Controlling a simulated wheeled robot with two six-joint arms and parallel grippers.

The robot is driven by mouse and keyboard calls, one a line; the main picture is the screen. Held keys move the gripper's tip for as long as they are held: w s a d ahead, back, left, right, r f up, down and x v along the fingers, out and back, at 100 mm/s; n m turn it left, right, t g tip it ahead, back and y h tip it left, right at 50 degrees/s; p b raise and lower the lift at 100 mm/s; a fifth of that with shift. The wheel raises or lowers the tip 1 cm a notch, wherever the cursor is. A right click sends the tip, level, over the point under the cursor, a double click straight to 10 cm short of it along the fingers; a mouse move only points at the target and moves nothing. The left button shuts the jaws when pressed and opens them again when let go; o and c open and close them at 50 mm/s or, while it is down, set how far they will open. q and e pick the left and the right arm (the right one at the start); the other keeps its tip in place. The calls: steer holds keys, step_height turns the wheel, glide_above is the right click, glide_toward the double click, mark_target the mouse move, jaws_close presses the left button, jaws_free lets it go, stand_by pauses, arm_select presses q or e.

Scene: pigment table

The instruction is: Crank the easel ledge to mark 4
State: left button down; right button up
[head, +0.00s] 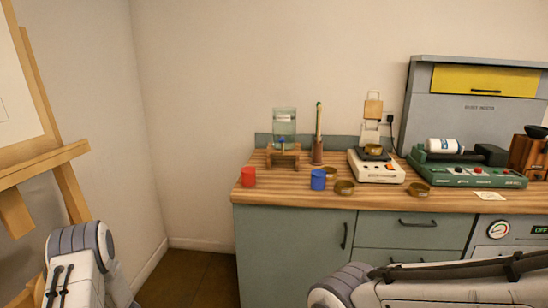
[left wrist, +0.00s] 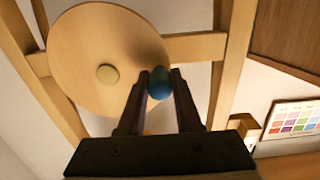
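The wooden easel stands at the left edge of the head view, with its ledge (head: 45,163) under a pale board (head: 15,90). The left wrist view shows a round wooden crank disc (left wrist: 85,50) with a pale hub and a blue knob (left wrist: 159,84) near its rim. My left gripper (left wrist: 160,78) has one finger on each side of the blue knob, and the knob fills the gap at the tips. My right gripper is outside both views; only its arm shows. No ledge mark numbers can be read.
A colour chart (left wrist: 292,119) hangs beyond the easel. Floor is clear between easel and counter.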

arm_select(q)
steer(key=shift+w+d+f+b, duration=0.1)
steer(key=shift+f+b, duration=0.55)
steer(key=shift+f, duration=0.1)
steer(key=shift+w+d+f+b, duration=0.1)
steer(key=shift+w+f+b, duration=0.1)
steer(key=shift+f+b, duration=0.3)
steer(key=shift+w+d+f+b, duration=0.15)
steer(key=shift+f+b, duration=0.25)
steer(key=shift+f, duration=0.2)
steer(key=shift+a, duration=0.1)
steer(key=shift+c, duration=2)
jaws_free()
steer(key=shift+r, duration=0.1)
steer(key=d+r+p, duration=0.1)
steer(key=d+p, duration=0.1)
steer(key=d, duration=0.7)
steer(key=shift+s, duration=0.45)
